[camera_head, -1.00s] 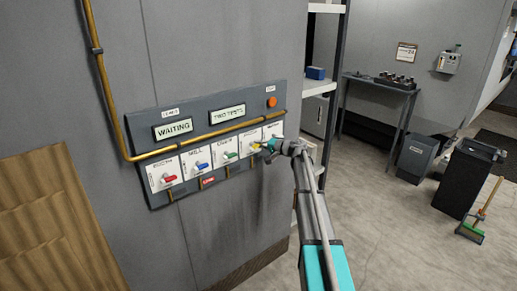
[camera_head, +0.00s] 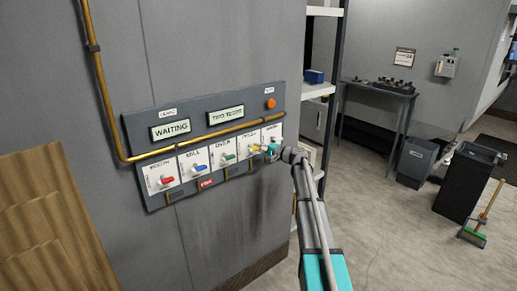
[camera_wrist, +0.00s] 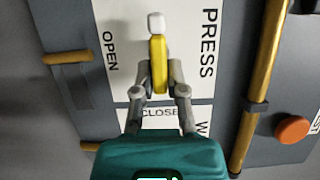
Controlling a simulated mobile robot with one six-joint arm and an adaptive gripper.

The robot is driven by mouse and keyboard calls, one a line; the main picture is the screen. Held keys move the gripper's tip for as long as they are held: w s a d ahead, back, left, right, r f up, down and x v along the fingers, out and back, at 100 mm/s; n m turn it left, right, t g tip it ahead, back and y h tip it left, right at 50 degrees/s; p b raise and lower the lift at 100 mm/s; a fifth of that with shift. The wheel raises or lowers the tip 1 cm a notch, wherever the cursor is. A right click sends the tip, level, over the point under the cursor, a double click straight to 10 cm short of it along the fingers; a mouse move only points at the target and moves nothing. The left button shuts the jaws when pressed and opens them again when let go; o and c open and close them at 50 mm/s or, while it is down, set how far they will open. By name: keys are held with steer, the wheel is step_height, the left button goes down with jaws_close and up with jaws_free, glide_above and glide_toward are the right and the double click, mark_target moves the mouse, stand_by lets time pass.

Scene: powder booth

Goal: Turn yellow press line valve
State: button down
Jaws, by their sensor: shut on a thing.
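The yellow press line valve (camera_head: 253,148) is on the wall panel, fourth in a row of coloured valves. In the wrist view its yellow handle (camera_wrist: 158,70) runs from a white hub down toward the word "CLOSED", with "OPEN" printed to the left. My gripper (camera_wrist: 159,92) is shut on the yellow handle, one finger on each side near its free end. In the head view my gripper (camera_head: 264,151) is at the panel from the right and partly hides the area around the yellow valve.
Red (camera_head: 167,180), blue (camera_head: 200,167) and green (camera_head: 228,156) valves sit to the left. A brass pipe (camera_head: 190,143) crosses above them; an orange button (camera_head: 270,103) is at the upper right. A shelf rack (camera_head: 313,90) stands close behind my arm.

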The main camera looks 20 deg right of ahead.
steer(key=c, duration=0.7)
jaws_free()
steer(key=shift+a, duration=0.25)
steer(key=shift+d, duration=0.1)
steer(key=shift+s, duration=0.1)
steer(key=v, duration=1.2)
